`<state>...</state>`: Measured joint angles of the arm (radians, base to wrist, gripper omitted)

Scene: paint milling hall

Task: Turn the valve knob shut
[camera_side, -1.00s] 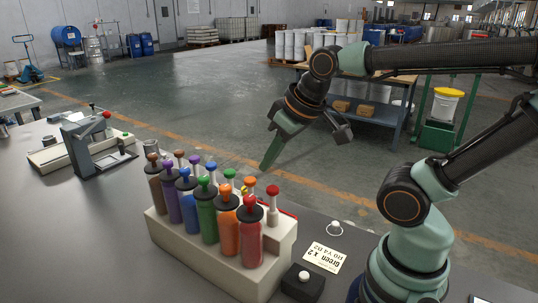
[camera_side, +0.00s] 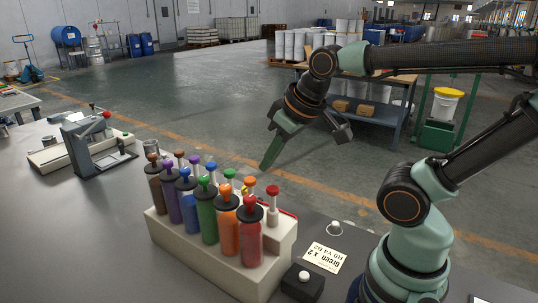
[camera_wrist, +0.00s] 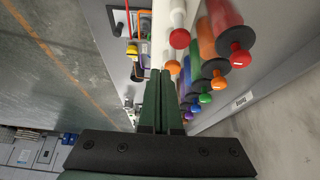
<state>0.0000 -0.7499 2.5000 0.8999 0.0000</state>
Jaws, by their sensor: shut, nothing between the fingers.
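My gripper (camera_side: 265,167) is shut and empty, pointing down in the air behind the pale rack of coloured bottles. Its green fingers lie together in the wrist view (camera_wrist: 160,73). No part is clearly recognisable as the valve knob. A small yellow part (camera_side: 245,189) shows behind the rack, mostly hidden by the small plungers. The fingers appear apart from both.
The rack (camera_side: 220,265) holds two rows of coloured-topped bottles and plungers close to my gripper. A card (camera_side: 323,257) and a black box with a white button (camera_side: 304,277) lie on the grey bench. A metal-and-white device (camera_side: 90,145) stands at left. Open floor lies behind.

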